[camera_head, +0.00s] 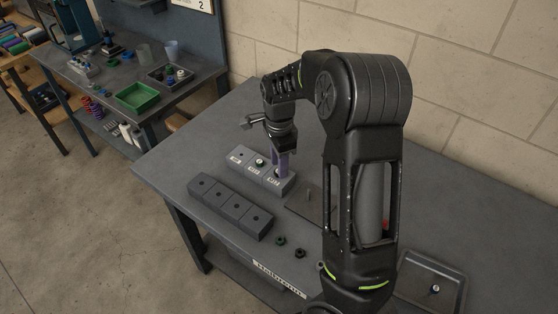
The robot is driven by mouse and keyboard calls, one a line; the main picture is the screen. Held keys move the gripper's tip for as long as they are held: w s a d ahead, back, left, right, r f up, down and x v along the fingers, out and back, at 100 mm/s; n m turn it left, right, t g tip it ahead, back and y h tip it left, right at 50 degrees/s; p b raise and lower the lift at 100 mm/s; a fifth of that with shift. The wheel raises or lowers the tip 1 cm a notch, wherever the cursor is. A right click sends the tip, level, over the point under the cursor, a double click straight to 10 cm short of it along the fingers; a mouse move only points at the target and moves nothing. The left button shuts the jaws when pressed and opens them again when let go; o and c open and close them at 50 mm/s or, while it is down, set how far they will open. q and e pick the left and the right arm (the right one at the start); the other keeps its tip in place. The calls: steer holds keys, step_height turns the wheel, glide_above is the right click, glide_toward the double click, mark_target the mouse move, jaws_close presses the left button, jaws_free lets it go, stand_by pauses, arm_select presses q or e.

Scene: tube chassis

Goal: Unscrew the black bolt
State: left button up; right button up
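My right gripper (281,173) points down, with its purple fingers at the right part of a light grey labelled block (244,154). The fingers look close together, but whether they are shut on anything is too small to tell. A small dark bolt head with a pale ring (260,162) sits on the middle of this block, just left of the fingers. Whatever lies under the fingertips is hidden, so I cannot tell whether a black bolt is there. My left gripper is not in view.
A dark block with several holes (229,207) lies in front. A green piece (281,240) and a black piece (299,253) lie near the table's (180,160) front edge. A metal tray (455,272) holds a small part (435,289). My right arm hides the table's middle.

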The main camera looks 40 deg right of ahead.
steer(key=m+p, duration=0.1)
steer(key=m, duration=0.2)
steer(key=shift+r+p, duration=0.25)
steer(key=shift+p, duration=0.1)
steer(key=m, duration=0.2)
steer(key=shift+f+m, duration=0.25)
steer(key=shift+m, duration=0.05)
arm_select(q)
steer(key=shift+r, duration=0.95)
arm_select(e)
steer(key=shift+f+b, duration=0.75)
steer(key=shift+f, duration=0.2)
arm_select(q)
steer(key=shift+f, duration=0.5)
arm_select(e)
jaws_close()
